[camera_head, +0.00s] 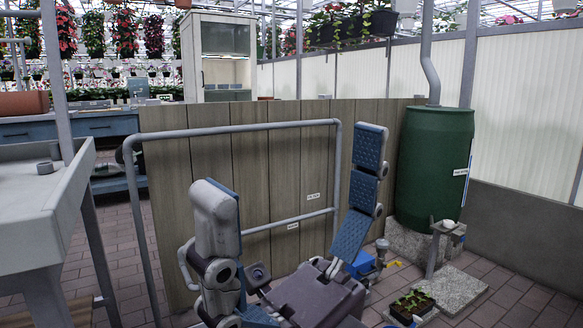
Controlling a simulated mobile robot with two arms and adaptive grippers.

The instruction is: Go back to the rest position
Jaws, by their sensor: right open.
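My right arm stands folded upright right of centre, with blue pads along its links. My right gripper (334,269) is small at the low end of that arm, just above my dark body. It is open, and I see nothing between its fingers. My left arm rises upright left of centre, with a pale upper link. I cannot make out the left gripper.
A wooden panel (180,200) with a grey tube rail (240,128) stands close ahead. A grey bench (75,190) is at the left. A green barrel (428,165) stands at the right, with a seedling tray (411,306) on the floor nearby. Brick floor (500,305) lies at lower right.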

